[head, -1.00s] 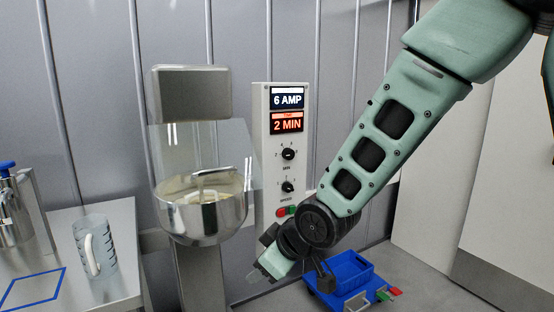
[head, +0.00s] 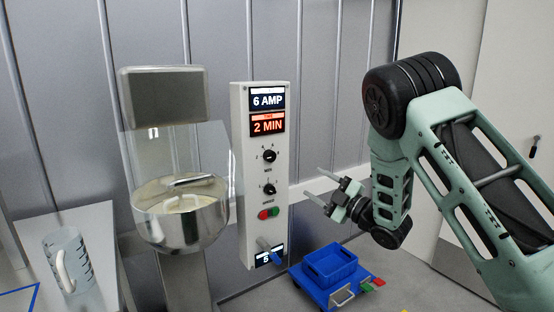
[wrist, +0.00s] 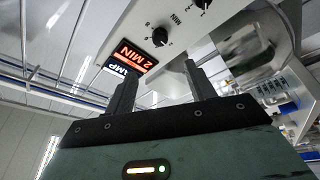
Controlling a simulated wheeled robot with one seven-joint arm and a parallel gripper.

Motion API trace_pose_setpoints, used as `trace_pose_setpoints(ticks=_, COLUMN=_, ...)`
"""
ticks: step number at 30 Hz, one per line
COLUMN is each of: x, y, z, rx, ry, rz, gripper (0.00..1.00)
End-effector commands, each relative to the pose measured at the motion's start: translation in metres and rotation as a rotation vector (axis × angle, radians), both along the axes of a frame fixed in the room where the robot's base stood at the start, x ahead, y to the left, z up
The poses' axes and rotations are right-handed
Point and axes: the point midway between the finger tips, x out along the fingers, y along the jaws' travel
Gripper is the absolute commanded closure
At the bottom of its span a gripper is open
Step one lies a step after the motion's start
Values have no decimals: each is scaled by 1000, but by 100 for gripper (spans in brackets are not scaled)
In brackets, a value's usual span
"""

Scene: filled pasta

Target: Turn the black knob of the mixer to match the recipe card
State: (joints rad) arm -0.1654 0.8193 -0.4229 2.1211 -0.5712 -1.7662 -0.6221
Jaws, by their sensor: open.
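The mixer's white control panel (head: 241,185) stands right of its steel bowl (head: 181,222). The panel has two black knobs, an upper one (head: 270,156) labelled MIN and a lower one (head: 269,189). The upper knob also shows in the wrist view (wrist: 160,37), beyond my fingertips. I cannot read exactly where its pointer stands. The displays above read 6 AMP (head: 267,99) and 2 MIN (head: 267,124). My gripper (head: 319,187) is open and empty, right of the panel and apart from both knobs. I cannot make out a recipe card for certain.
A clear jug (head: 68,262) stands on the left bench. A transparent guard (head: 140,160) surrounds the bowl.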

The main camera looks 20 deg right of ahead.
Motion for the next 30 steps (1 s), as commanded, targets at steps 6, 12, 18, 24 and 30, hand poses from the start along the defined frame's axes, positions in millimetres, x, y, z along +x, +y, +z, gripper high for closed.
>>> trace_pose_setpoints(ticks=6, x=36, y=24, z=14, rx=1, ry=-1, rz=3, gripper=45)
trace_pose_setpoints(ticks=12, x=70, y=46, z=23, rx=1, ry=-1, rz=3, gripper=45)
trace_pose_setpoints(ticks=18, x=103, y=65, z=30, rx=2, ry=1, rz=0, gripper=45)
trace_pose_setpoints(ticks=24, x=124, y=78, z=34, rx=2, ry=1, rz=0, gripper=45)
trace_pose_setpoints(ticks=30, x=131, y=83, z=34, rx=3, ry=3, rz=0, gripper=45)
